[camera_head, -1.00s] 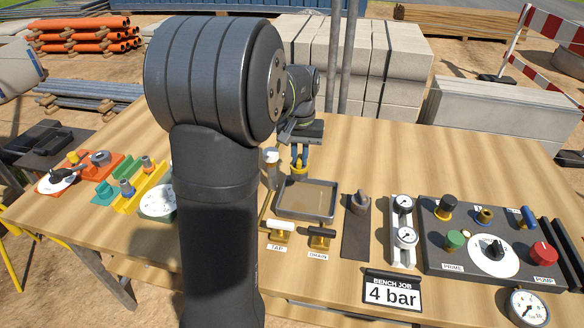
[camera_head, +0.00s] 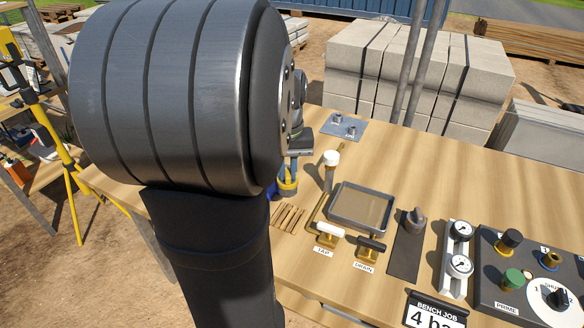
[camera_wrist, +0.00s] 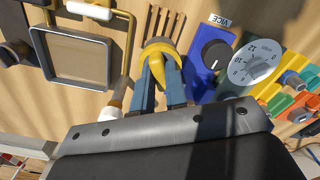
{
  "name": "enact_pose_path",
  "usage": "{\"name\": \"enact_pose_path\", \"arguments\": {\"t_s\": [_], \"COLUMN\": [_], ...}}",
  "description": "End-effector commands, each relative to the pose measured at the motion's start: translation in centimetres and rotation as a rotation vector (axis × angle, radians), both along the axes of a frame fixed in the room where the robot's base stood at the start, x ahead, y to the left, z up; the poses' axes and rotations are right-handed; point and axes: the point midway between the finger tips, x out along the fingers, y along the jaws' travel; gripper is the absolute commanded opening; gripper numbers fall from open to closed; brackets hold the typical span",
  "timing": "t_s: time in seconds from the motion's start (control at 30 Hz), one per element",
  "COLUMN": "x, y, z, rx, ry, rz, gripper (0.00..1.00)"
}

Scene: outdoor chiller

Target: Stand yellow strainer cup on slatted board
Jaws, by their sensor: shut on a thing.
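The yellow strainer cup (camera_head: 287,187) is held in my gripper (camera_head: 288,176), which is shut on it. In the wrist view the cup (camera_wrist: 158,49) shows between the two blue-grey fingers (camera_wrist: 160,78), with its yellow curved part towards the camera. The slatted board (camera_head: 288,217) lies on the bench just in front of the cup in the head view. In the wrist view its slats (camera_wrist: 166,20) show right beyond the cup. I cannot tell whether the cup touches the board. My arm hides part of the bench to the left.
A white-capped post (camera_head: 331,160) stands close right of the cup. A grey square tray (camera_head: 385,190) and the tap and drain handles (camera_head: 329,231) lie right of the board. A blue unit with a black knob (camera_wrist: 215,54) sits close on the board's other side.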

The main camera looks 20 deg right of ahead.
Motion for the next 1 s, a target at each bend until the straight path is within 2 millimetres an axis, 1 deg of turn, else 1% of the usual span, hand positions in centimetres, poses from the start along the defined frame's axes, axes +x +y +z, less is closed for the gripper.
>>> {"name": "enact_pose_path", "arguments": {"t_s": [0.17, 0.4, 0.6, 0.73, 1.0], "x": [0.0, 0.0, 0.0, 0.0, 0.0], "y": [0.0, 0.0, 0.0, 0.0, 0.0], "z": [-0.6, -3.2, -4.7, -5.0, -5.0], "rx": [0.001, 0.002, 0.0, 0.0, 0.0], "ry": [0.002, 0.003, 0.0, 0.0, 0.0], "rz": [0.0, -0.001, -0.001, -0.001, -0.001], "gripper": [0.0, 0.0, 0.0, 0.0, 0.0]}}
